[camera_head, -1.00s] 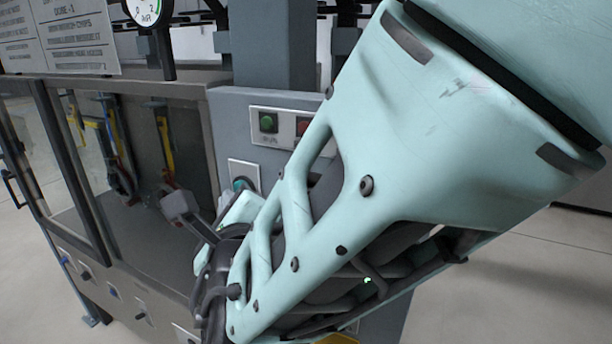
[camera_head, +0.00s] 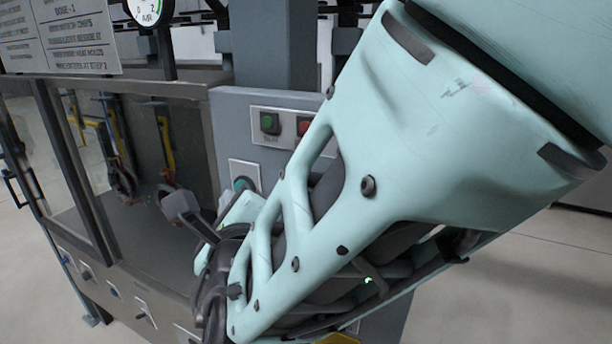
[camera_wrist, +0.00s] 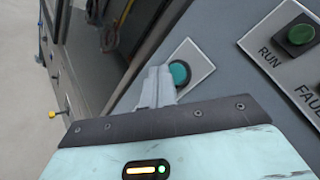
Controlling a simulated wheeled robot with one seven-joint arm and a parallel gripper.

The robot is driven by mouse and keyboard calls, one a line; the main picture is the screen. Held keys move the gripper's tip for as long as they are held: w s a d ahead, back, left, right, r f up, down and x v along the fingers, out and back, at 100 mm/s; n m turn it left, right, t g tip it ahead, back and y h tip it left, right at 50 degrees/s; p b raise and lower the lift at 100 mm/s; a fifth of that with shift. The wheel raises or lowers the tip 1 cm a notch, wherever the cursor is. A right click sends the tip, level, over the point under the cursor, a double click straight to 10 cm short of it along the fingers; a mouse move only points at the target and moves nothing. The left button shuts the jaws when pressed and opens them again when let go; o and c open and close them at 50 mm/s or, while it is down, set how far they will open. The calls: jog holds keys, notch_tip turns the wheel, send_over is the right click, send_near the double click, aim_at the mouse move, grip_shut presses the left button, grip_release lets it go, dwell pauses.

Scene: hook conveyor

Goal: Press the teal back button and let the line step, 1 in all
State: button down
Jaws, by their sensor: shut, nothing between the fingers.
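The teal button (camera_wrist: 179,73) sits on a pale square plate on the grey cabinet face, in the wrist view. It also shows in the head view (camera_head: 241,184), partly hidden by my arm. My gripper (camera_wrist: 160,72) is shut and empty, its fingertips just left of the teal button in the wrist view. I cannot tell whether they touch the button. In the head view my arm hides most of the gripper.
A green RUN button (camera_head: 269,123) and a red button (camera_head: 304,127) share a plate above and right of the teal button. A glass-sided cabinet (camera_head: 68,160) with hanging yellow and red tools stands at the left. A gauge (camera_head: 148,10) is above.

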jog(key=shift+w+d, duration=0.1)
jog(key=shift+w, duration=0.05)
dwell(0.5)
jog(key=shift+w+d, duration=0.1)
jog(key=shift+w, duration=0.15)
